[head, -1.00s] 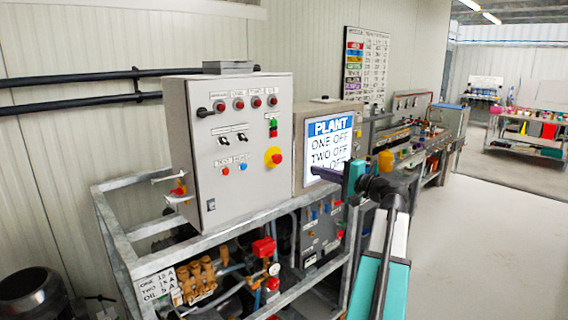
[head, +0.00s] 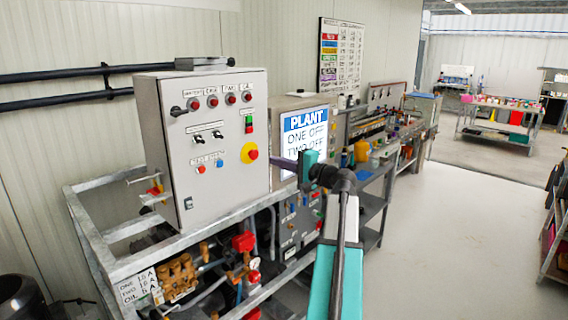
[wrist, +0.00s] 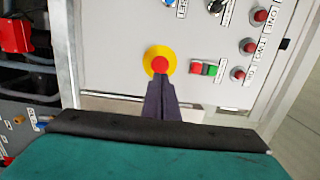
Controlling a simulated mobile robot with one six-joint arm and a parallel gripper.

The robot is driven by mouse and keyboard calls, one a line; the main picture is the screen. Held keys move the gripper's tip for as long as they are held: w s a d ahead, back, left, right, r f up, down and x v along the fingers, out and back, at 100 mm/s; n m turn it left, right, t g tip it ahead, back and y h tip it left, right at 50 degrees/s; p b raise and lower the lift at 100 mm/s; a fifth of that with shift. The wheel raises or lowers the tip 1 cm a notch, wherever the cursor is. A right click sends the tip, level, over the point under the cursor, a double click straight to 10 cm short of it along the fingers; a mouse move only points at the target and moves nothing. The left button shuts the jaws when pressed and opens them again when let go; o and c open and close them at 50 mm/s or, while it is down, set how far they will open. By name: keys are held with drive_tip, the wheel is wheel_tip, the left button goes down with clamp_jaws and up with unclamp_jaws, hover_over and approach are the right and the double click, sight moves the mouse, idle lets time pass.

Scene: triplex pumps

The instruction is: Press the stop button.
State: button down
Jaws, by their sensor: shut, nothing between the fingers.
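The grey control box (head: 185,140) carries a red mushroom button on a yellow disc (head: 250,152), right of its lower middle. In the wrist view the red button (wrist: 160,65) is just ahead of my fingertips. A small red and green push-button pair (head: 249,124) sits above it; it also shows in the wrist view (wrist: 204,69). My gripper (head: 271,158) is shut and empty, its dark fingers pointing at the red mushroom button from the right. In the wrist view my gripper (wrist: 161,82) overlaps the lower yellow edge. I cannot tell whether it touches.
Red lamps (head: 212,101), black switches and small red and blue buttons share the panel. A PLANT sign (head: 305,135) stands right behind my gripper. A metal frame (head: 130,262) with pumps and pipes lies below. Open floor (head: 440,240) is at the right.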

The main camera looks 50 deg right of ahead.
sight(256, 155)
drive_tip(key=w+p, duration=0.2)
drive_tip(key=w, duration=0.3)
drive_tip(key=shift+w+r, duration=0.1)
drive_tip(key=shift+w, duration=0.7)
